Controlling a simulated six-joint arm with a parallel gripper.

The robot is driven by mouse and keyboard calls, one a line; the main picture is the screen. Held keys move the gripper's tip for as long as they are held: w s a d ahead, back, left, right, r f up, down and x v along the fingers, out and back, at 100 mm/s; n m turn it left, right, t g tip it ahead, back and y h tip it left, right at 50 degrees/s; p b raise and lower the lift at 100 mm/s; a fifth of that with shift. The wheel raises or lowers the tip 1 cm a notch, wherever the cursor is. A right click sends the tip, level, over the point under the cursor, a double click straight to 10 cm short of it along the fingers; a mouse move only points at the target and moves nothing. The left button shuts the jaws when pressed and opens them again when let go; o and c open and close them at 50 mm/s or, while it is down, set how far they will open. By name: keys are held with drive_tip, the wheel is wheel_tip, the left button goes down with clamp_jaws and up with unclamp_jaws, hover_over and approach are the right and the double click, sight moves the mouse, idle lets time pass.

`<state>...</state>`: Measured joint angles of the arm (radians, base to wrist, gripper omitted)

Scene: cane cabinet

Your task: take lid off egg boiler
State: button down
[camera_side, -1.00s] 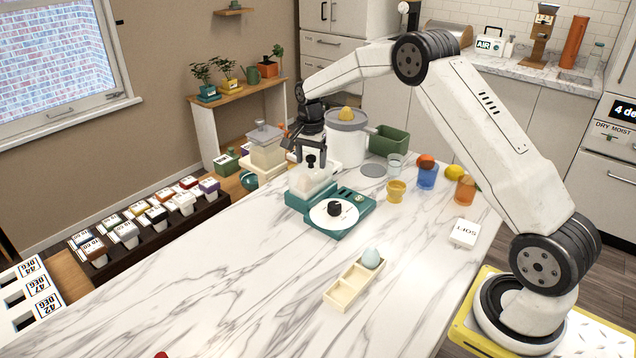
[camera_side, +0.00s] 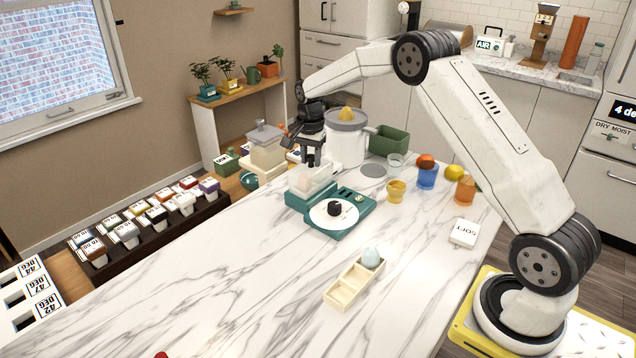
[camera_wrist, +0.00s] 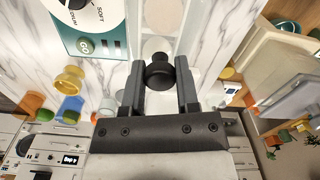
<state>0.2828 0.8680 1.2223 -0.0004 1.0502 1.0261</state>
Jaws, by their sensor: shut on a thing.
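The egg boiler has a teal base (camera_side: 326,225) with a white dial face and a black knob in front. In the wrist view its teal panel (camera_wrist: 90,46) shows at upper left. A clear box-like lid (camera_side: 312,181) sits over the rear part of the base. Its black knob handle (camera_wrist: 158,72) stands between my fingers. My gripper (camera_side: 311,161) points down over the lid and is shut on this handle. It also shows in the wrist view (camera_wrist: 160,92), with one finger on each side of the knob. I cannot see any gap under the lid.
A white juicer (camera_side: 346,142) stands close behind. The marble counter at front left is mostly clear.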

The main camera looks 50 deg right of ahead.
drive_tip(key=shift+r, duration=0.55)
wheel_tip(320, 180, up, 2)
drive_tip(key=shift+r, duration=0.1)
drive_tip(key=s+a+r, duration=0.3)
drive_tip(key=s+r, duration=0.6)
drive_tip(key=s, duration=0.4)
drive_tip(key=shift+s+a+r, duration=0.15)
drive_tip(key=shift+s+r, duration=0.15)
